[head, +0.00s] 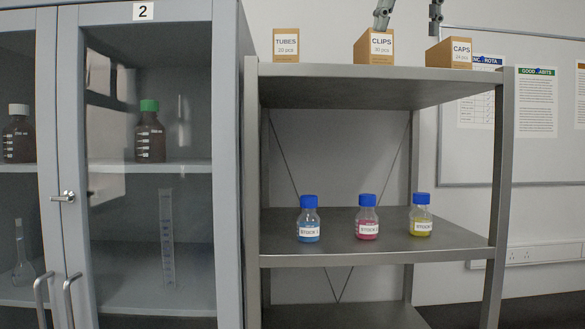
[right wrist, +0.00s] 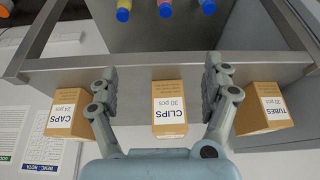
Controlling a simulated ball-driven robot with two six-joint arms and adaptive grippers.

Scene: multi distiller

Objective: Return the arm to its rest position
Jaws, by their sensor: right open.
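My right gripper (head: 409,20) shows at the top edge of the head view, with two grey fingers spread apart. One finger is above the CLIPS box (head: 381,47) and the other above the CAPS box (head: 451,54). In the right wrist view the gripper (right wrist: 160,82) is open and empty. The CLIPS box (right wrist: 168,105) appears between its fingers there; whether they touch it I cannot tell. The rest of the right arm is outside the head view. My left gripper is in neither view.
A metal rack (head: 375,72) carries the TUBES box (head: 286,45) on top. Its middle shelf holds blue (head: 309,226), pink (head: 367,225) and yellow (head: 420,222) blue-capped bottles. A glass-door cabinet (head: 228,150) stands left. A whiteboard (head: 478,160) hangs behind at right.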

